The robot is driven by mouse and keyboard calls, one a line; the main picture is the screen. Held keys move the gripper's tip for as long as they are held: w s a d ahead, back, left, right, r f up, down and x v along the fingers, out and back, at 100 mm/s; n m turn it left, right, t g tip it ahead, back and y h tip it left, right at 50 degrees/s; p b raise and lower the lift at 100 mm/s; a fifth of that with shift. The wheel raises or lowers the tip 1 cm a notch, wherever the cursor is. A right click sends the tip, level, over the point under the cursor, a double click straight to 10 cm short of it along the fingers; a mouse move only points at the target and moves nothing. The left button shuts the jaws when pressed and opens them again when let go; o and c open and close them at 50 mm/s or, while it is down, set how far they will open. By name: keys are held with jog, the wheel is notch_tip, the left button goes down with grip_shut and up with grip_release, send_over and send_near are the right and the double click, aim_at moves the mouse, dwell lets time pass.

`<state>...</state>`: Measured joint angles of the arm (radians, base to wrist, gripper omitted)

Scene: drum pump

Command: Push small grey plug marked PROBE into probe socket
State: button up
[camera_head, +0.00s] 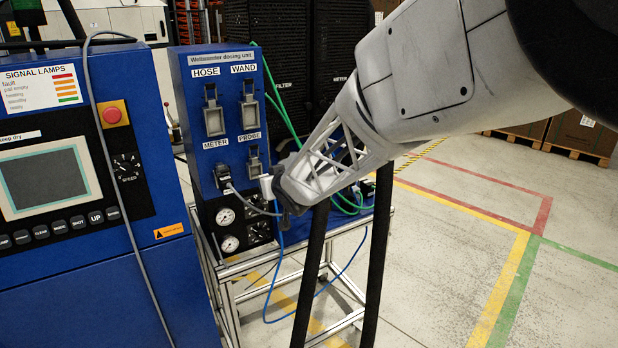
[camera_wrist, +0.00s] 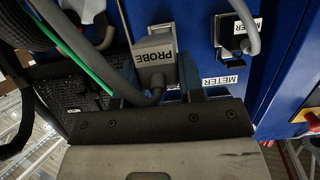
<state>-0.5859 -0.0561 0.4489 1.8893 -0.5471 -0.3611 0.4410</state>
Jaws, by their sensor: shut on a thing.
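The small grey plug marked PROBE (camera_wrist: 155,52) is between the fingers of my gripper (camera_wrist: 155,88) in the wrist view, with a grey cable bending away from it. In the head view my gripper (camera_head: 277,192) is in front of the blue dosing unit, and the pale plug (camera_head: 266,186) shows at its tip. The probe socket (camera_head: 255,158), under the PROBE label, shows just above and left of the plug. The plug appears apart from the socket, but the exact gap is unclear. My gripper hides part of the panel.
The METER socket, left of the probe socket, holds a black plug (camera_head: 223,178) with a grey cable. HOSE (camera_head: 213,112) and WAND (camera_head: 249,107) sockets are above. Gauges (camera_head: 226,216) are below. Black hoses (camera_head: 312,275) and a blue cable hang near my gripper. A blue control cabinet (camera_head: 100,285) stands left.

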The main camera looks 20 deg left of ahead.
aim_at(261, 172)
jog(key=shift+w+a, duration=0.5)
jog(key=shift+w+a, duration=1.9)
dwell(4.3)
jog(key=o, duration=1.2)
jog(key=shift+c, duration=0.2)
jog(key=shift+s+d, duration=0.1)
